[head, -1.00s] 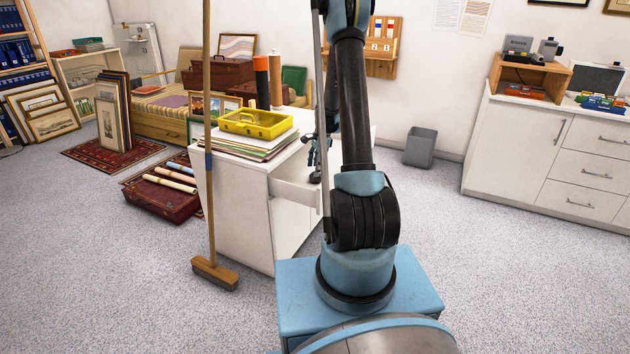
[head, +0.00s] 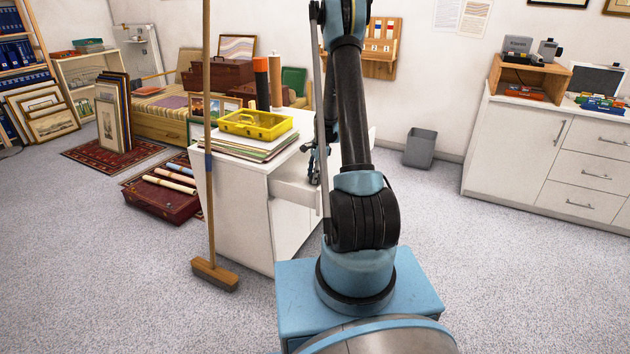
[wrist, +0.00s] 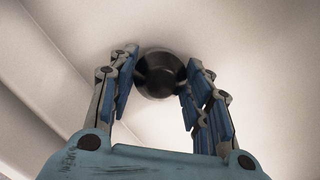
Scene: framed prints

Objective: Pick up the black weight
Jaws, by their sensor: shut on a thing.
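The black weight (wrist: 160,77) is a round, dark, shiny piece seen end-on between the finger pads in the wrist view. My gripper (wrist: 160,88) is shut on it, with blue pads on its left and right sides. In the head view my gripper (head: 317,168) is low at the open white drawer (head: 296,194) of the cabinet, partly behind my arm. The weight cannot be made out clearly there. A pale surface lies behind the weight in the wrist view; whether the two touch cannot be told.
The white cabinet (head: 232,205) carries a yellow tray (head: 255,125) on a stack of sheets, with upright tubes behind. A broom (head: 209,170) stands in front of it. A grey bin (head: 420,148) stands behind to the right. The floor on the right is clear.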

